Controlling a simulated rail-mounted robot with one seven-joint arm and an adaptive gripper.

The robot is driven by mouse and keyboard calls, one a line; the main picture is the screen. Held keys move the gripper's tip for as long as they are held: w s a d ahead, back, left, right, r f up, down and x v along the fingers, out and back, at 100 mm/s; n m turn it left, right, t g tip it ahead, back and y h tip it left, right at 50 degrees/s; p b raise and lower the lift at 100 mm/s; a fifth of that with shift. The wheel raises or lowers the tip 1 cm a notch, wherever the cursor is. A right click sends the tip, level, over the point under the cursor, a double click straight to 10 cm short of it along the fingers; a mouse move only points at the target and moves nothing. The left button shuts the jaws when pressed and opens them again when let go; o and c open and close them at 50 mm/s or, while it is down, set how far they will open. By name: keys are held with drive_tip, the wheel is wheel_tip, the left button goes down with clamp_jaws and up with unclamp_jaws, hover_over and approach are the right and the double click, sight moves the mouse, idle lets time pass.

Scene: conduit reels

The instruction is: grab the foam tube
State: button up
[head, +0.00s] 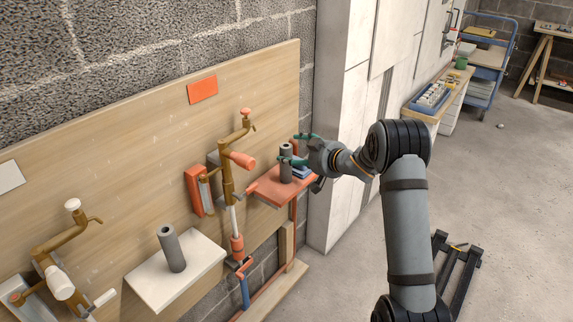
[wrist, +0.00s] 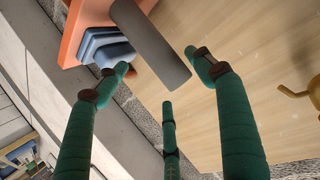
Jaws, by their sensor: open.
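A grey foam tube (head: 286,166) stands upright on a small red shelf (head: 268,186) on the board. In the wrist view the same tube (wrist: 149,45) lies between my left and right fingertips, with visible gaps on both sides. My gripper (head: 294,148) is open, with its green fingers at the upper part of the tube. The wrist view shows all three fingers of my gripper (wrist: 158,61) spread apart and nothing clamped. A second grey hollow tube (head: 171,248) stands on a white shelf (head: 150,287) at the lower left.
A blue stacked item (wrist: 104,46) sits on the red shelf close beside the tube. A brass pipe fitting with a red handle (head: 241,159) stands left of the red shelf. A white cabinet wall (head: 341,120) is just behind my arm. The floor at right is mostly open.

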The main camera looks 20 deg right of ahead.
drive_tip(key=shift+a+x, duration=0.15)
drive_tip(key=shift+x, duration=0.75)
drive_tip(key=shift+a+x, duration=0.1)
drive_tip(key=shift+x, duration=0.8)
drive_tip(key=shift+s+f, duration=0.1)
drive_tip(key=shift+c, duration=1)
drive_tip(key=c, duration=0.7)
drive_tip(key=shift+c, duration=0.2)
